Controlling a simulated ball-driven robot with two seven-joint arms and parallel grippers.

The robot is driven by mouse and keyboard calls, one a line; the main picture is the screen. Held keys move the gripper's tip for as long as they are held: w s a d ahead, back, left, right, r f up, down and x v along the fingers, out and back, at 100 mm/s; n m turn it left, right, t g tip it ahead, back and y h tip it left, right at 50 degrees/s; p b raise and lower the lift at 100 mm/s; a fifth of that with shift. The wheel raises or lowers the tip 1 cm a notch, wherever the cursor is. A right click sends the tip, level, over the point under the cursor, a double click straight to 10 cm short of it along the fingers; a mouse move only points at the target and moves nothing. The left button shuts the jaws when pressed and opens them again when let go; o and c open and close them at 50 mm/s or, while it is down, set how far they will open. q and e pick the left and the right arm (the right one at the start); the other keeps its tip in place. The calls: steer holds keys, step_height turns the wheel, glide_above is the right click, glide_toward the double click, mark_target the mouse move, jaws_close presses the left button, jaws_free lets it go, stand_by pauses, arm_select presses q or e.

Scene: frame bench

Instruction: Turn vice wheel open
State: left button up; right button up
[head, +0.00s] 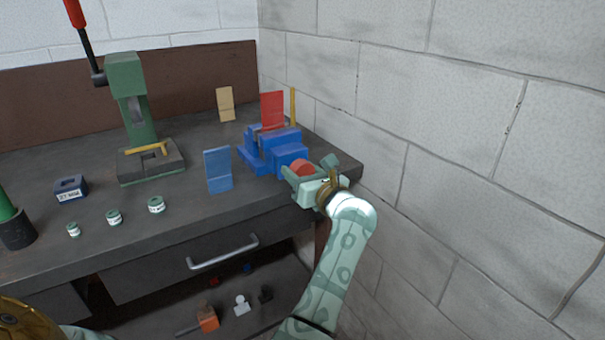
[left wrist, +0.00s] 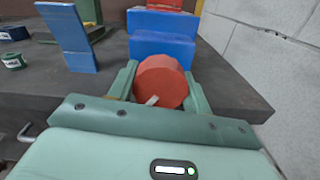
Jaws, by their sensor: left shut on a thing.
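The blue vice (head: 285,152) stands at the right end of the bench, and its body also shows in the left wrist view (left wrist: 162,48). Its red wheel (head: 301,167) faces the front edge. In the left wrist view the red wheel (left wrist: 160,80) is a thick disc with a small pale mark low on its face. My left gripper (head: 308,172) is shut on the wheel, one green finger on each side of it. A red plate (head: 272,110) stands upright at the vice jaws; whether they clamp it is unclear. My right gripper is not in view.
A blue bent plate (head: 218,170) stands left of the vice. A green press (head: 135,110) with a red-handled lever is farther left. Several small tins (head: 156,205) sit near the front edge. A block wall (head: 430,130) rises close on the right.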

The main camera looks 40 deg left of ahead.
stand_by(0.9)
arm_select(q)
steer(key=o, duration=1)
steer(key=shift+a+f, duration=0.15)
steer(key=shift+a, duration=0.05)
steer(key=shift+c, duration=0.2)
steer(key=shift+d, duration=0.15)
